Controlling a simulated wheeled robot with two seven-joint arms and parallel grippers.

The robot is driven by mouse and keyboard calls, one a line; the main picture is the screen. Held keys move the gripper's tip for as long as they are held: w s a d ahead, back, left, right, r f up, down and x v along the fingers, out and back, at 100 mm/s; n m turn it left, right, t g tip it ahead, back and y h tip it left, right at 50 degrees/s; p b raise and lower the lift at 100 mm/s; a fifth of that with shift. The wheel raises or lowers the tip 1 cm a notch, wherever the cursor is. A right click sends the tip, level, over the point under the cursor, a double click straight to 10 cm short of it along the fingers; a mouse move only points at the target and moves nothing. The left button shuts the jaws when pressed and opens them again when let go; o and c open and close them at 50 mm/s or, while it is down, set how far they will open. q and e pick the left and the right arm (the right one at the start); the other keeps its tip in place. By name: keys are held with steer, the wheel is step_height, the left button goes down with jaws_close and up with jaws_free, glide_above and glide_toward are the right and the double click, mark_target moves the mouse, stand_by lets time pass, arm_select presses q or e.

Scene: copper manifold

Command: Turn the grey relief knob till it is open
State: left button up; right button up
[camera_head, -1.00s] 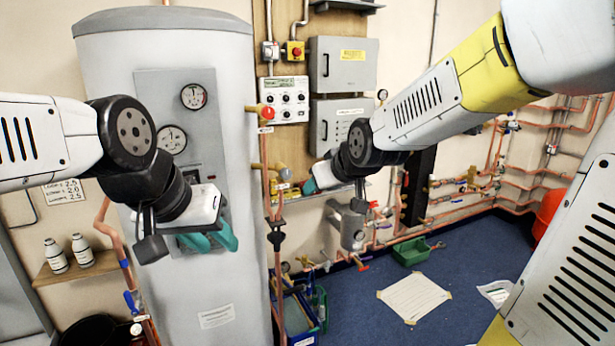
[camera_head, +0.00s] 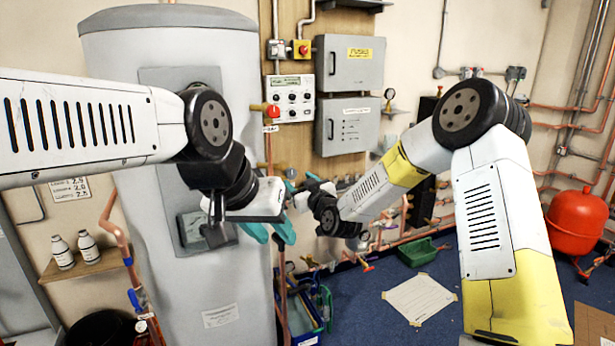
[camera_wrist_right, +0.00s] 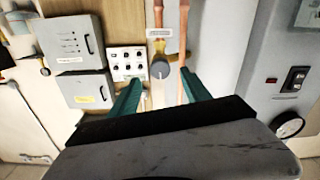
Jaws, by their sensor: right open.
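The grey relief knob (camera_wrist_right: 160,69) is a round cap on a brass fitting (camera_wrist_right: 157,48). In the right wrist view it lies between the teal fingertips of my right gripper (camera_wrist_right: 160,75), which is open. I cannot tell whether either finger touches it. In the head view the knob (camera_head: 290,173) shows small beside my right gripper (camera_head: 302,183), partly hidden by it. My left gripper (camera_head: 271,232) hangs lower, in front of the white cylinder, with its teal fingers apart and nothing between them.
Copper pipes run beside the knob. A red knob (camera_head: 272,112) sits above it, next to a control panel (camera_head: 290,98) and grey boxes (camera_head: 349,63). The large white cylinder (camera_head: 140,75) stands left. A green tray (camera_head: 417,252) and a paper sheet (camera_head: 420,298) lie on the floor.

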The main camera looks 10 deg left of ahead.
mark_target(292, 175)
steer(key=shift+x, duration=2.75)
jaws_close()
